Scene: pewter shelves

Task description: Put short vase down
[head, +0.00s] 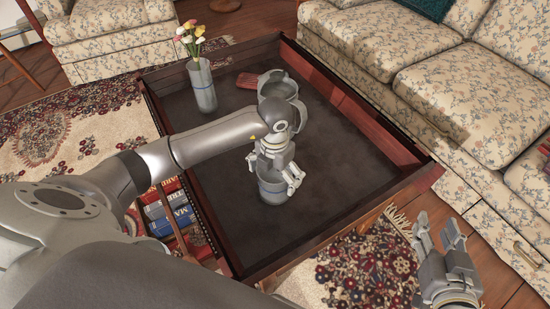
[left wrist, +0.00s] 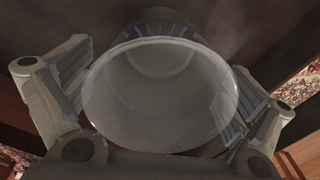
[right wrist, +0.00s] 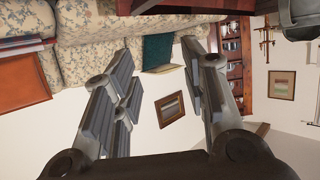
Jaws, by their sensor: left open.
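The short vase (head: 272,192) is grey with a blue band and stands upright on the dark tabletop, below my left gripper (head: 283,184). In the left wrist view its round open mouth (left wrist: 160,95) fills the middle. The fingers of my left gripper (left wrist: 160,100) are apart, one on each side of the vase; I cannot tell whether they touch it. My right gripper (head: 440,238) is away from the table, at the lower right. In the right wrist view, the fingers of my right gripper (right wrist: 160,90) are wide apart with nothing between them.
The table (head: 430,172) has a raised reddish wooden rim. A tall vase with flowers (head: 203,86) stands at its far left. Books (head: 168,208) sit below the left edge. A floral sofa (head: 440,80) is on the right.

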